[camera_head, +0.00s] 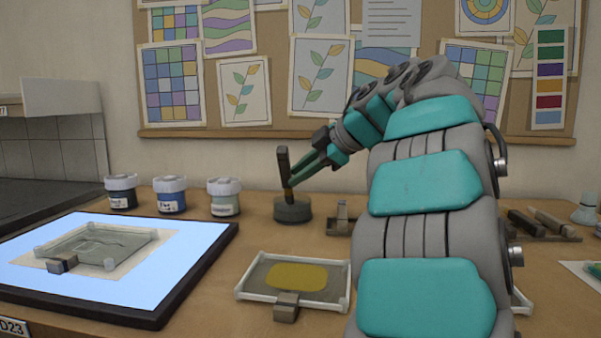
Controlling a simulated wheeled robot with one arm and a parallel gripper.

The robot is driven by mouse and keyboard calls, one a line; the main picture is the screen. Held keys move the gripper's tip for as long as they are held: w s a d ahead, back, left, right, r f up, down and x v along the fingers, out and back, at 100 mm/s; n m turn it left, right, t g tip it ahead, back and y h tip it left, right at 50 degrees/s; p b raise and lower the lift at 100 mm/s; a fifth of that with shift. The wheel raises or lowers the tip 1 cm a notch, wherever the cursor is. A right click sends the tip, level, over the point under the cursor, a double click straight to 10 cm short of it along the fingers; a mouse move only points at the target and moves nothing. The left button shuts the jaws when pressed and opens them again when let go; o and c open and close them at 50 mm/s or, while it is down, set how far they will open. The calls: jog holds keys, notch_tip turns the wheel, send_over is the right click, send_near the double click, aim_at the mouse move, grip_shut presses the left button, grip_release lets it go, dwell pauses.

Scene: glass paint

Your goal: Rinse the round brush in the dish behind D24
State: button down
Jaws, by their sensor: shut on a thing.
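My gripper (295,178) is shut on the round brush (283,161), with its dark handle standing up above the fingers. The brush is nearly upright. Its lower, brownish part comes down to the round grey dish (291,212) at the back of the table, and its tip is hidden at the dish. I cannot tell how deep the tip sits or whether there is liquid inside.
Three lidded paint jars (171,196) stand left of the dish. A lit panel (190,233) holds a glass piece at the left. A white-rimmed tray (258,296) with a yellow patch lies in front of the dish. My arm hides the table's right-middle.

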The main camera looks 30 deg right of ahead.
jog(key=shift+s+d, duration=0.25)
jog(key=shift+d, duration=0.15)
jog(key=shift+a, duration=0.1)
jog(key=shift+w+a, duration=0.35)
jog(key=shift+a, duration=0.05)
jog(key=shift+s+d, duration=0.2)
jog(key=shift+d, duration=0.05)
jog(key=shift+r, duration=0.1)
